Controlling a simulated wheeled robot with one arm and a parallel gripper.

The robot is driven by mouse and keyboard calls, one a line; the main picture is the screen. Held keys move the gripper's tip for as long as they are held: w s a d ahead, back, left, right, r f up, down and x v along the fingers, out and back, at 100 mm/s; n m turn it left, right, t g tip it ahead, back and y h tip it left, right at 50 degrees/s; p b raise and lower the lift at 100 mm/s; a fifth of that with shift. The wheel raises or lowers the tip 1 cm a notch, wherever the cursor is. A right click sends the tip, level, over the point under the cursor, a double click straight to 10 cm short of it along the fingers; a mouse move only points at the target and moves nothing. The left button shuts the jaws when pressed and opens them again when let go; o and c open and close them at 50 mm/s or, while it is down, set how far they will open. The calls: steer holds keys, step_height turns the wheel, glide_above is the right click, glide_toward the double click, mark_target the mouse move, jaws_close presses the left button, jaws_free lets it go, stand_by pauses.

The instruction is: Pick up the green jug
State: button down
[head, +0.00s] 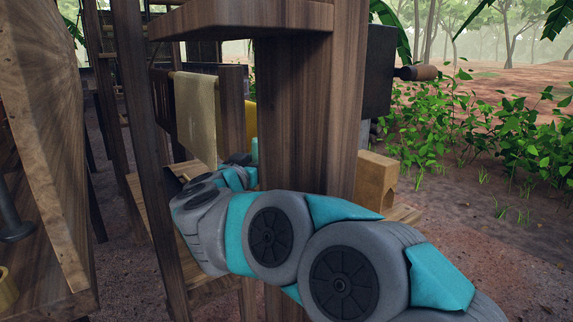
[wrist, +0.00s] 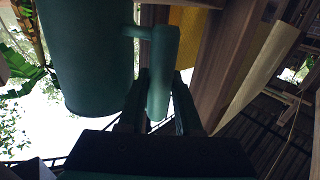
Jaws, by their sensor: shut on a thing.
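The green jug (wrist: 85,50) fills the upper left of the wrist view. It has a wide round body and a thinner upright cylinder (wrist: 161,65) joined to its side by a short bar. My gripper (wrist: 160,78) has one finger on each side of this thinner cylinder and is shut on it. In the head view a small green piece (head: 254,149), which looks like part of the jug, shows at my gripper (head: 240,159). The thick wooden post hides the rest of the jug there.
A thick wooden post (head: 308,110) stands right beside my arm. A shelf beam (head: 240,18) crosses above. A beige cloth (head: 196,115) hangs at the left, and a wooden block (head: 375,178) sits right of the post. Plants and open ground lie to the right.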

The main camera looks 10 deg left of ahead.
steer(key=shift+r, duration=0.2)
stand_by(0.3)
step_height(320, 180, up, 18)
steer(key=p, duration=0.4)
steer(key=shift+f, duration=0.2)
stand_by(1.0)
steer(key=shift+r, duration=0.1)
